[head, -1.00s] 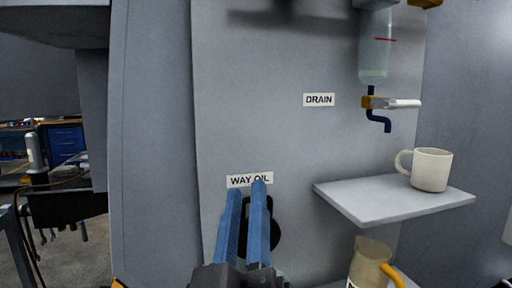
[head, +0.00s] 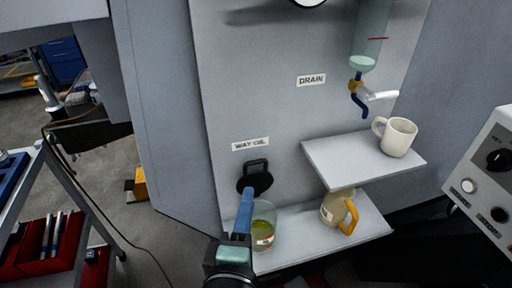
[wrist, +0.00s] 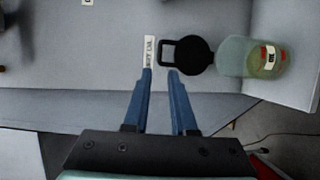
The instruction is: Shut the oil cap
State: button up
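The oil cap (head: 256,182) is a black round disc with a square loop handle (head: 257,166), on the grey panel just below the "WAY OIL" label (head: 250,144). In the wrist view the cap (wrist: 195,55) is right of the fingertips, with its loop towards them. I cannot tell whether the cap is fully seated. My gripper (head: 245,193) has blue fingers, seen nearly edge-on in the head view, in front of the cap's lower left. In the wrist view my gripper (wrist: 160,72) is open, with nothing between the fingers.
A clear beaker (head: 264,225) of yellowish liquid stands on the lower shelf (head: 290,245), below the cap, beside a cream jug (head: 333,208) with a yellow handle. A white mug (head: 398,137) stands on the upper shelf (head: 330,155). A drain tap (head: 358,88) is above.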

aim_at(256, 161)
jog(key=w, duration=0.4)
jog(key=w+d+f+p, duration=0.1)
jog(key=w, duration=0.7)
jog(key=shift+w+d+f+p, duration=0.25)
jog(key=shift+d+f+p, duration=0.05)
jog(key=shift+d+f, duration=0.1)
grip_shut()
jog(key=shift+a, duration=0.1)
dwell(0.7)
